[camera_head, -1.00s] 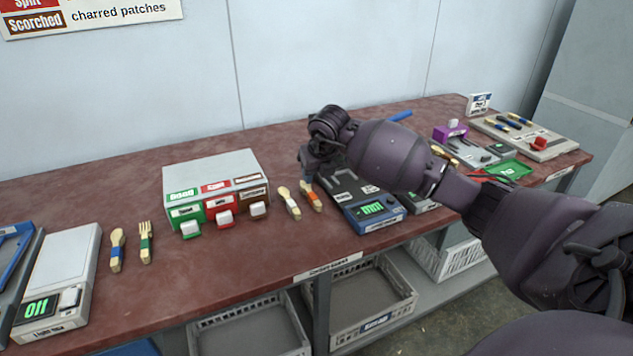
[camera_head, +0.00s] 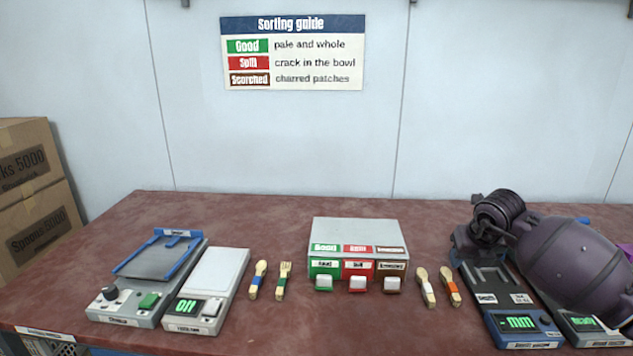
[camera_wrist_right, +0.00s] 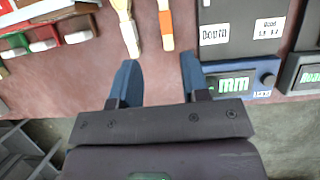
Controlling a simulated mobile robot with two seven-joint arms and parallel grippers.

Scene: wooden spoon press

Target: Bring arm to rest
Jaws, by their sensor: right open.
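My right arm comes in from the right in the head view, with its dark wrist above the black and blue device with a lit display (camera_head: 518,322). In the right wrist view my right gripper (camera_wrist_right: 158,78) is open, with its blue fingers apart and nothing between them. It points at two wooden utensils, one with a white band (camera_wrist_right: 125,22) and one with an orange band (camera_wrist_right: 166,28), which lie ahead of the fingertips. The fingers are not clear in the head view. My left gripper is in neither view.
A sorting box (camera_head: 355,232) with green, red and brown fronts stands mid-table. Left of it are a spoon (camera_head: 257,278), a fork (camera_head: 283,279), a white scale (camera_head: 207,285) and a blue-framed device (camera_head: 150,275). The red-brown table (camera_head: 90,275) is bare at far left.

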